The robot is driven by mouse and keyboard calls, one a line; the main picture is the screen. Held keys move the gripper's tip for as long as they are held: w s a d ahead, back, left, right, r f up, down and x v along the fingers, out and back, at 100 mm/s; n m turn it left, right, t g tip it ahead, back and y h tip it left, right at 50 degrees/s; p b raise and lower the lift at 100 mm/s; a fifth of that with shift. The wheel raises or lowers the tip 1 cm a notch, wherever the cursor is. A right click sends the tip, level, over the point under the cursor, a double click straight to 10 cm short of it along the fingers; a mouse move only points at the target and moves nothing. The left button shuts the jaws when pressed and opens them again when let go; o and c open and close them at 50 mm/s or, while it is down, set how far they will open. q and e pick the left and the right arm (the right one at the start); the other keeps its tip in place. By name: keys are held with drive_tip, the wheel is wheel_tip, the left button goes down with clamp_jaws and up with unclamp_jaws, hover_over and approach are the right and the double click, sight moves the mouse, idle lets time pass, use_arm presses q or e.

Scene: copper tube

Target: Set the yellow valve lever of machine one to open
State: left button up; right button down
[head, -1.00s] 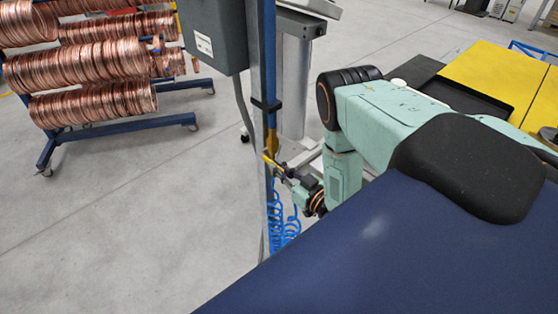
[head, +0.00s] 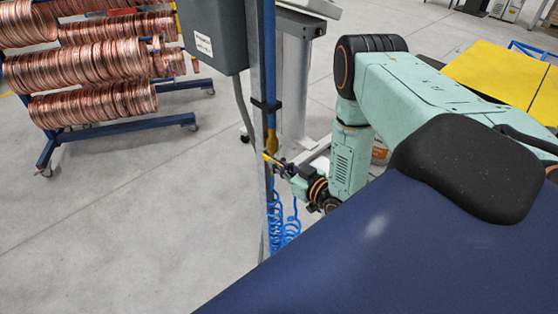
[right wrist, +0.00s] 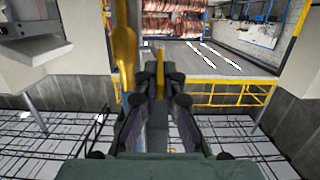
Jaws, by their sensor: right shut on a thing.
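The yellow valve lever (head: 268,157) sits on the blue pipe of the upright post, below the grey box, in the head view. My right gripper (head: 282,167) reaches it from the right and is shut on it. In the right wrist view the lever (right wrist: 160,76) stands between the two fingertips of my right gripper (right wrist: 160,90). A yellow valve part (right wrist: 124,45) rises just left of the fingers there. The fingers hide part of the lever. My left gripper is not in view.
The grey box (head: 213,35) hangs on the post above the valve. Coiled blue hose (head: 283,222) hangs below it. A rack of copper coils (head: 90,75) stands at the left. The floor between rack and post is clear.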

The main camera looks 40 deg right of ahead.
drive_tip(key=r+g, duration=0.2)
drive_tip(key=shift+w+r+g, duration=0.1)
drive_tip(key=shift+w+g, duration=0.2)
drive_tip(key=shift+w, duration=0.05)
drive_tip(key=shift+w+r+g, duration=0.2)
drive_tip(key=shift+r+g, duration=0.15)
drive_tip(key=shift+g, duration=0.3)
drive_tip(key=shift+w+r+g, duration=0.2)
drive_tip(key=shift+r+g, duration=0.15)
drive_tip(key=shift+g, duration=0.3)
drive_tip(key=shift+a, duration=0.1)
drive_tip(key=c, duration=1.5)
unclamp_jaws()
drive_tip(key=shift+r, duration=4.95)
